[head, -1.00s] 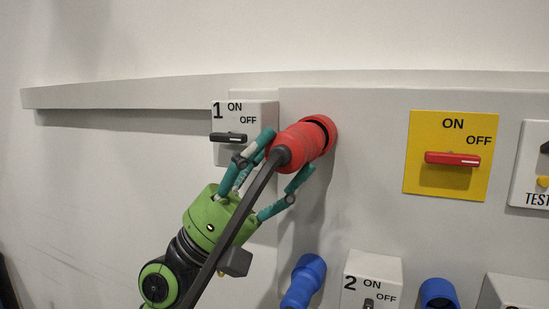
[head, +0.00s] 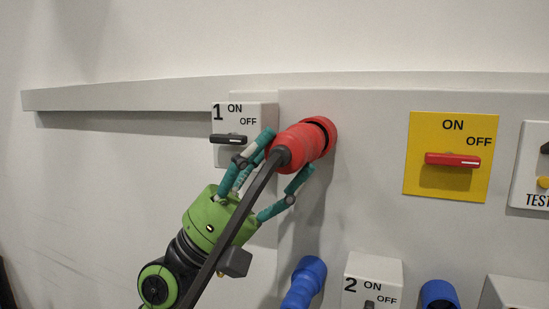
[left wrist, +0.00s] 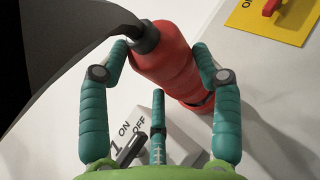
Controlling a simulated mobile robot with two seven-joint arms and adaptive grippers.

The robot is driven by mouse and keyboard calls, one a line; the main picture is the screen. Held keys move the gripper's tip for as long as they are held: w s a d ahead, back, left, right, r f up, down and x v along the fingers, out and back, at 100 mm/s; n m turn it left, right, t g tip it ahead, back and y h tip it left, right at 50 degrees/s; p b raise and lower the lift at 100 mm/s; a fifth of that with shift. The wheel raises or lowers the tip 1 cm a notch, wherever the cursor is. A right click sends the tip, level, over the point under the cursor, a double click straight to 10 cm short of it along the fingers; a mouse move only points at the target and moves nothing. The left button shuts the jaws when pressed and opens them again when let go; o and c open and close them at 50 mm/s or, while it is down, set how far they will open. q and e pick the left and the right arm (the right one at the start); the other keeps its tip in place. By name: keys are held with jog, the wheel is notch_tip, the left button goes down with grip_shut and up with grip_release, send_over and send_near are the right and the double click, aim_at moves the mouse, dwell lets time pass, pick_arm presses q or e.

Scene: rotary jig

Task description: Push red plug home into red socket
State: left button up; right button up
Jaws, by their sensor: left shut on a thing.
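The red plug (head: 293,146) is at the mouth of the red socket (head: 328,127) on the grey panel. A dark gap shows at the top of the socket's rim, and I cannot tell how deep the plug sits. A thick black cable (head: 238,222) runs from the plug's back end down to the left. My left gripper (head: 282,158) is shut on the plug, with teal fingers on both sides of it. In the left wrist view the plug (left wrist: 172,62) lies between the fingers (left wrist: 167,62), and the socket is mostly hidden behind it. My right gripper is not in view.
Switch box 1 (head: 262,112) stands just behind the gripper's fingers. A yellow plate (head: 425,180) with a red handle (head: 452,160) is to the right. Below are a blue connector (head: 304,282), switch box 2 (head: 375,268) and another blue connector (head: 438,293).

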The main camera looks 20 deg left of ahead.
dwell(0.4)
pick_arm(q)
jog(key=shift+w+b, duration=0.35)
jog(key=shift+w, duration=0.05)
jog(key=shift+w+b, duration=1.2)
jog(key=shift+w, duration=0.25)
jog(key=shift+w+r, duration=0.1)
jog(key=shift+s, duration=0.25)
jog(key=shift+s+p, duration=0.6)
jog(key=shift+s, duration=0.55)
jog(key=shift+s, duration=0.1)
jog(key=shift+w+b, duration=0.2)
jog(key=shift+b, duration=0.25)
dwell(1.0)
jog(key=shift+w, duration=0.1)
